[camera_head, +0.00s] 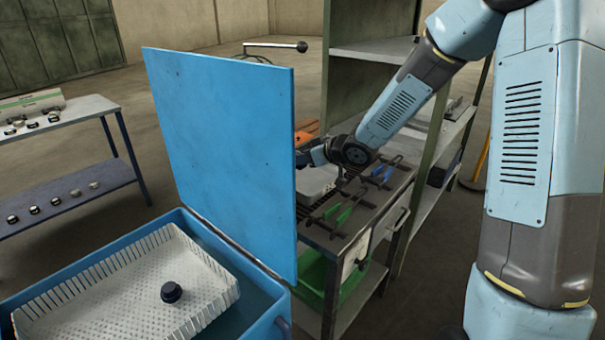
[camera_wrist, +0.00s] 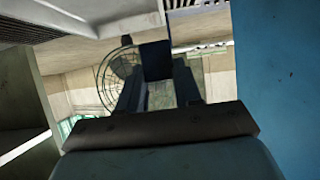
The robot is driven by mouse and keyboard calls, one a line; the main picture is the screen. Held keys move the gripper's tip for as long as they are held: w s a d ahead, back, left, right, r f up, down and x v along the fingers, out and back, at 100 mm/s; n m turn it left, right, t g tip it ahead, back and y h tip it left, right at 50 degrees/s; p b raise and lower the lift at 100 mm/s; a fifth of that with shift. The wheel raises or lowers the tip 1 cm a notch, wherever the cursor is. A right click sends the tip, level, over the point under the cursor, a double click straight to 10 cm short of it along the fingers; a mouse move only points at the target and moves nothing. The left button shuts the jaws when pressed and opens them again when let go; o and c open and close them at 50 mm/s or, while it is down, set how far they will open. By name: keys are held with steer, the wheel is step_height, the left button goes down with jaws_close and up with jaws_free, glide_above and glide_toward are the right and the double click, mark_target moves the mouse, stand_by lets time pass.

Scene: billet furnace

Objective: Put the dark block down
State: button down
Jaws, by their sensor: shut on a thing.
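My gripper (camera_wrist: 157,78) is shut on the dark block (camera_wrist: 155,58), which shows between its fingers in the wrist view. In the head view my arm reaches over the dark workbench (camera_head: 371,217) at the centre. The gripper's end is near the right edge of an upright blue panel (camera_head: 222,150), which hides its tips and the block. What lies directly below the block cannot be seen in either view.
A grey box (camera_head: 317,183), green-handled tools (camera_head: 344,214) and blue-handled tools (camera_head: 384,172) occupy the bench. A blue tub holds a white basket (camera_head: 110,311) with a round dark piece (camera_head: 171,292) inside. A shelf rack (camera_head: 365,52) stands behind; a small table (camera_head: 72,118) is left.

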steer(key=w+f, duration=0.6)
steer(key=w, duration=0.1)
steer(key=w+f, duration=0.2)
steer(key=w, duration=0.2)
steer(key=shift+w+d+f, duration=0.15)
steer(key=shift+d+f, duration=0.15)
steer(key=shift+f, duration=1.65)
steer(key=c, duration=0.8)
jaws_free()
steer(key=shift+f, duration=0.1)
steer(key=shift+v, duration=3.9)
